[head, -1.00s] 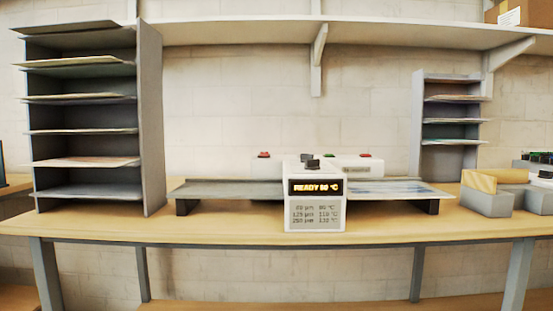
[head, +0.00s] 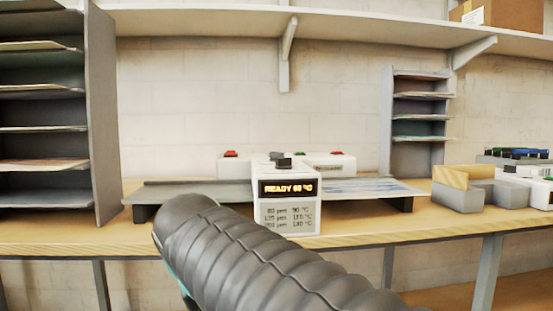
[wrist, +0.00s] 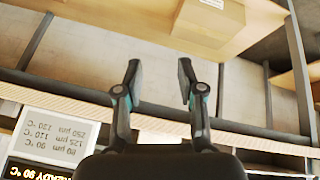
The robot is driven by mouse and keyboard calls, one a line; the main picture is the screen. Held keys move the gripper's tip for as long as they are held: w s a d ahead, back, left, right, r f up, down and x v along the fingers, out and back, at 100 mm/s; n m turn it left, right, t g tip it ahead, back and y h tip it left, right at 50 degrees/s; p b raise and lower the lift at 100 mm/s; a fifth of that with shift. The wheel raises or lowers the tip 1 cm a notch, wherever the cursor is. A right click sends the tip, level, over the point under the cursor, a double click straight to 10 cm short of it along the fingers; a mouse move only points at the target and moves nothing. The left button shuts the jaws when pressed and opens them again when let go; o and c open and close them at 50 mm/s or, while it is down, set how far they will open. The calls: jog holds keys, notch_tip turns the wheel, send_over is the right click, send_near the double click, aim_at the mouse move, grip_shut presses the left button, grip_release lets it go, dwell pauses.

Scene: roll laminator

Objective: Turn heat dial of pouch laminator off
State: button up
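The pouch laminator (head: 287,211) stands on the bench in the head view. It is a white box with a lit display (head: 287,188) that reads READY and a temperature in °C. Dark knobs (head: 283,161) sit on its top; which one is the heat dial I cannot tell. In the wrist view the laminator's printed panel (wrist: 55,138) shows upside down at lower left. My gripper (wrist: 158,75) is open and empty in the wrist view, its two fingers apart. It is away from the knobs, which are out of the wrist view. The head view does not show the gripper's fingers.
Grey trays extend left (head: 185,192) and right (head: 365,188) of the laminator. A tall paper rack (head: 103,120) stands at left, a smaller rack (head: 418,120) behind right. Grey blocks (head: 458,197) sit at right. A shelf (head: 220,20) runs above. The bench front (head: 80,235) is clear.

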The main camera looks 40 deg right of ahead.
jog(key=w+d+r+m+g+h, duration=0.1)
jog(key=w+d+r+m+h, duration=0.3)
jog(key=r, duration=0.5)
jog(key=w+d+r+m+g+h, duration=0.1)
jog(key=w+d+r+m+h, duration=0.15)
jog(key=w+d+r, duration=0.4)
jog(key=m+g+h+b, duration=0.1)
jog(key=m+g+h, duration=0.25)
jog(key=m, duration=0.55)
send_near(284, 163)
jog(key=x, duration=0.3)
jog(key=r+b+x, duration=0.1)
jog(key=x, duration=0.3)
jog(key=b+x, duration=0.1)
jog(key=x, duration=0.2)
jog(key=shift+w+d+r, duration=0.25)
jog(key=shift+w+d, duration=0.05)
jog(key=shift+d, duration=0.25)
grip_shut()
